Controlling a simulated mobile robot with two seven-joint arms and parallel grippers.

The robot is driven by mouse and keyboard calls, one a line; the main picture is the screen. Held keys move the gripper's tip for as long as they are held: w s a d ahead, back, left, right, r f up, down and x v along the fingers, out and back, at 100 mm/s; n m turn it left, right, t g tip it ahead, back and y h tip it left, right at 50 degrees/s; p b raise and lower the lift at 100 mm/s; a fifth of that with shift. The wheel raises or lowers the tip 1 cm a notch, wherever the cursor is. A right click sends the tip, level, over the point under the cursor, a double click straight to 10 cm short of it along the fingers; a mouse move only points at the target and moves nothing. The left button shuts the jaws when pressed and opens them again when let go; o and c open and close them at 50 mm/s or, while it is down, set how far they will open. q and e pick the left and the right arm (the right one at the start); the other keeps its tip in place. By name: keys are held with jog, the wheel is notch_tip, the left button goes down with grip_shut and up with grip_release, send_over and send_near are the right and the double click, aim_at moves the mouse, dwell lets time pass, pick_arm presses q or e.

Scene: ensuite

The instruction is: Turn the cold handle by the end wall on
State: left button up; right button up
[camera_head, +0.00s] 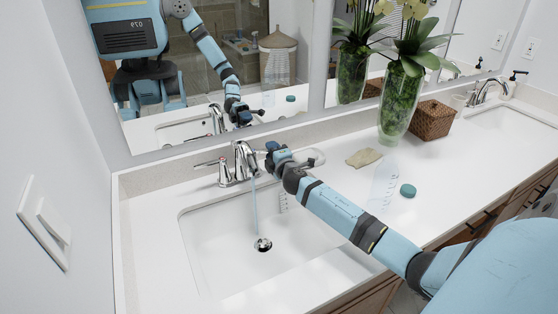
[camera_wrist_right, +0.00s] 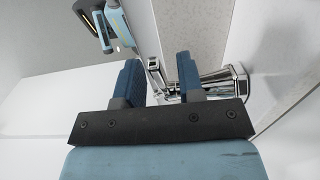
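The chrome faucet (camera_head: 241,160) stands behind the left sink. Its handle by the end wall (camera_head: 206,164) points left toward that wall, with nothing touching it. A thin stream of water (camera_head: 255,205) falls from the spout. My right gripper (camera_head: 271,151) is just right of the spout; the faucet's other handle is hidden there. In the right wrist view my right gripper (camera_wrist_right: 162,75) has its blue fingers apart, with a chrome part (camera_wrist_right: 215,77) of the faucet behind and between them. I cannot tell whether they touch it. My left gripper is not in view.
The left sink (camera_head: 215,245) lies below the faucet, and a mirror (camera_head: 180,120) rises behind. A clear bottle (camera_head: 384,185), a teal cap (camera_head: 408,190), a tan cloth (camera_head: 363,157) and a green vase (camera_head: 398,105) stand or lie to the right. The end wall (camera_head: 60,150) is close on the left.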

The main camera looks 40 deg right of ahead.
jog(key=v, duration=1.3)
jog(key=shift+s+b, duration=0.15)
jog(key=shift+b, duration=0.15)
